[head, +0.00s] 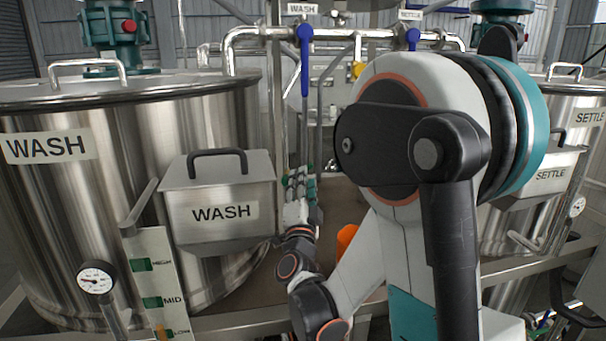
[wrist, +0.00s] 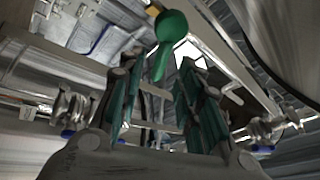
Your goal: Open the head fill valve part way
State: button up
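No label reading "head" can be read in either view. In the wrist view a green rounded handle with a narrow tail (wrist: 172,30) shows beyond my fingers, in line with the gap between them. I cannot tell whether it is the head fill valve. My gripper (head: 299,176) is low between the wash and settle tanks in the head view. In the wrist view my gripper (wrist: 160,63) has its two green-padded fingers apart, with nothing clearly held. Two blue lever handles, one under the WASH sign (head: 305,60) and one under the SETTLE sign (head: 412,39), sit on the overhead pipe.
The steel wash tank (head: 120,195) with its lidded box (head: 218,208) fills the left. The settle tank (head: 520,225) stands at right, partly behind my arm. A yellow fitting (head: 357,69) hangs under the pipe. An orange object (head: 346,238) is partly hidden by my arm.

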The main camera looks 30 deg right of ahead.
jog(key=v, duration=0.7)
